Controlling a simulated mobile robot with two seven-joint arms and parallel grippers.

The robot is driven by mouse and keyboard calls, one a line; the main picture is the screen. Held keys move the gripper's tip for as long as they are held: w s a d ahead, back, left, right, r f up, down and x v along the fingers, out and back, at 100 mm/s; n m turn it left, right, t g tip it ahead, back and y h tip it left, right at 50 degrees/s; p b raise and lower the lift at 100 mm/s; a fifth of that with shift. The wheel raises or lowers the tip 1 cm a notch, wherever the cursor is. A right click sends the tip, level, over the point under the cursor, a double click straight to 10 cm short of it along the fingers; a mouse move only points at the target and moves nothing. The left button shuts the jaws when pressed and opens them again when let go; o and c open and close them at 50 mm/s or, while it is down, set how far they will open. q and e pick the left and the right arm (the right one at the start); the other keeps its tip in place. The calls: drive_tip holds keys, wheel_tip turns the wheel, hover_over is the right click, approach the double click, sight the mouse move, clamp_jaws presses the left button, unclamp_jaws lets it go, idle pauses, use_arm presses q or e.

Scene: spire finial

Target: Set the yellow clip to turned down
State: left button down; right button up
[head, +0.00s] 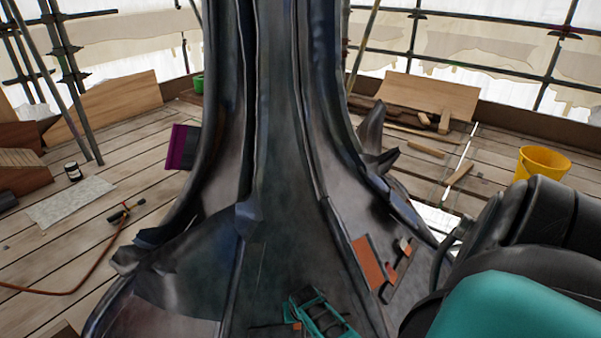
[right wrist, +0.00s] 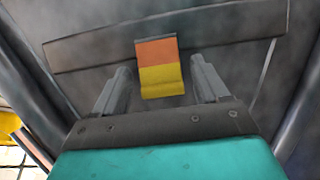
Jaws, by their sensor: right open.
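The clip (right wrist: 158,66) is in the middle of the right wrist view. Its upper part is orange and its lower part yellow. It sits against a dark strip (right wrist: 90,48) on the dark metal, and its yellow part reaches below the strip's lower edge. I cannot tell how far it is bent. My right gripper (right wrist: 161,76) is open, one finger on each side of the clip with a gap on both sides. In the head view, my right gripper (head: 291,312) shows small and teal at the bottom, near an orange speck. My left gripper is out of view.
The tall dark spire (head: 285,130) fills the middle. Orange and dark plates (head: 374,262) lie on its right flank, and pointed leaves (head: 372,130) jut out. A yellow bucket (head: 542,162) stands at right. A hose (head: 75,284) lies on the planks at left.

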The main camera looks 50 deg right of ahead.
drive_tip(key=c, duration=1)
drive_tip(key=shift+w+d+g, duration=0.1)
drive_tip(key=shift+w+g, duration=0.05)
drive_tip(key=shift+g, duration=0.15)
drive_tip(key=shift+w+d+f+g+y, duration=0.1)
drive_tip(key=shift+g+y, duration=0.3)
drive_tip(key=shift+y, duration=0.1)
drive_tip(key=o, duration=1)
